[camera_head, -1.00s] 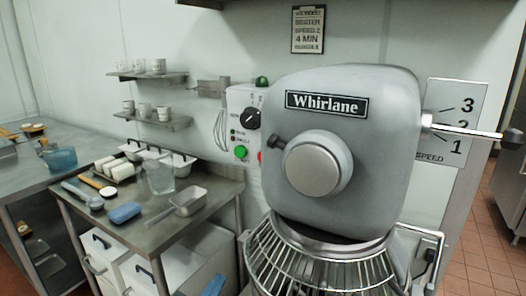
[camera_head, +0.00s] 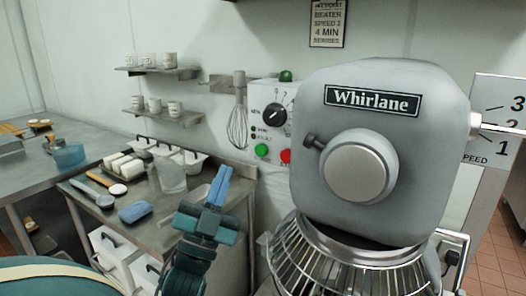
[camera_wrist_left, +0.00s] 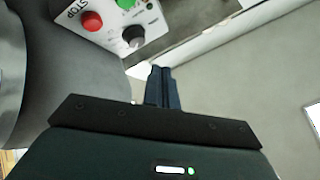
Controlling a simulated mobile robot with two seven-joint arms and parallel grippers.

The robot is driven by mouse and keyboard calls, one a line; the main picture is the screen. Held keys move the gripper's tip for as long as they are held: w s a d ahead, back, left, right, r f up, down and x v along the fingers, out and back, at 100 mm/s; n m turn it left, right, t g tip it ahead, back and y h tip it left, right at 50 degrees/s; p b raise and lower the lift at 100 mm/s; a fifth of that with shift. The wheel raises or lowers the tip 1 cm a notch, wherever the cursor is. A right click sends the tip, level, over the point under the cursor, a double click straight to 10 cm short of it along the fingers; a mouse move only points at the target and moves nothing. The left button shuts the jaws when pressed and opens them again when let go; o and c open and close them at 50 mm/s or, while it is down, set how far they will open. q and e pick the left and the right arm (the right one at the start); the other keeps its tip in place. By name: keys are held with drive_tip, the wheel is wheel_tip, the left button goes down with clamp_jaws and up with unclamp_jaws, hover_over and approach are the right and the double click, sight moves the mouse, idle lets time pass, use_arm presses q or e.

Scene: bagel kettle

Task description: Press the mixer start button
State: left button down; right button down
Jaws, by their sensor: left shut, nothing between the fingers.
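The mixer (camera_head: 380,160) is a large grey machine marked Whirlane at the right of the head view. A pale control panel (camera_head: 263,130) on the wall side to its left carries a green button (camera_head: 262,150), a red button (camera_head: 286,156) and a black dial (camera_head: 275,114). In the left wrist view the panel shows upside down at the top, with the green button (camera_wrist_left: 127,4), the red button (camera_wrist_left: 92,21) and the dial (camera_wrist_left: 133,36). My left gripper (camera_head: 219,186) is shut and empty, below and left of the panel, apart from it. Its closed fingers also show in the wrist view (camera_wrist_left: 161,72). My right gripper is not in view.
A steel side table (camera_head: 150,232) holds a clear jug (camera_head: 172,173), a blue sponge (camera_head: 135,212) and tubs. A whisk (camera_head: 238,125) hangs left of the panel. The wire bowl guard (camera_head: 310,262) lies right of my gripper.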

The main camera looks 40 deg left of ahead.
sight(261, 150)
use_arm(q)
drive_tip(key=shift+w, duration=0.15)
drive_tip(key=w+a, duration=0.1)
drive_tip(key=w, duration=0.7)
drive_tip(key=shift+w+b, duration=0.3)
drive_tip(key=shift+b, duration=0.15)
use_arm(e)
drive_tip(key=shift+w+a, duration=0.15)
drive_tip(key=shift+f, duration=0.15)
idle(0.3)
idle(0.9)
use_arm(q)
drive_tip(key=shift+w, duration=0.4)
